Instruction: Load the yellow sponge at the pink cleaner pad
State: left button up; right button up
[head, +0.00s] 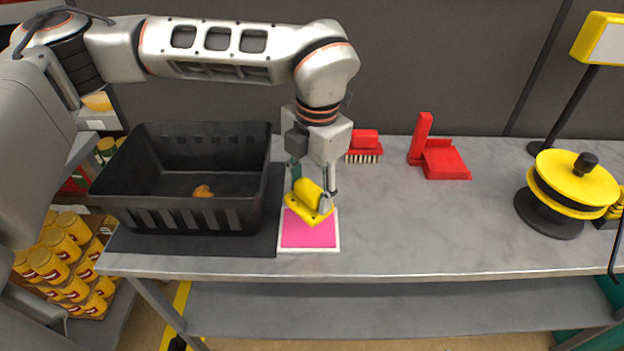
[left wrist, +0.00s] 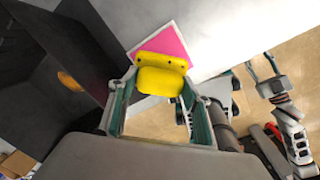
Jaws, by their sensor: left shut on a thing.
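The yellow sponge (head: 309,211) is a flat yellow plate with a rounded grip on top. My left gripper (head: 312,192) points down and is shut on that grip. The sponge also shows between the fingers in the left wrist view (left wrist: 160,80). The pink cleaner pad (head: 308,234) is a pink square with a white border on the table. The sponge is over its far part, tilted in the head view; I cannot tell whether they touch. The pad also shows past the sponge in the left wrist view (left wrist: 168,42). My right gripper (left wrist: 260,64) appears open and empty there, away from the pad.
A black crate (head: 180,215) with an orange item (head: 203,191) stands left of the pad on a dark mat (head: 190,244). A red brush (head: 364,147) and red dustpan (head: 445,160) lie behind. A yellow-black reel (head: 560,195) stands right. The table's right-middle is clear.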

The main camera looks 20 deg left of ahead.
aim_at(310, 209)
pick_arm(q)
notch_tip(310, 209, down, 2)
jog(key=shift+b, duration=0.45)
jog(key=shift+w+f+b, duration=0.1)
jog(key=shift+f+b, duration=1)
jog(key=shift+f, duration=0.85)
jog(key=shift+f, duration=0.1)
jog(key=shift+r+p, duration=1.95)
jog(key=shift+r, duration=1.7)
jog(key=shift+f, duration=0.1)
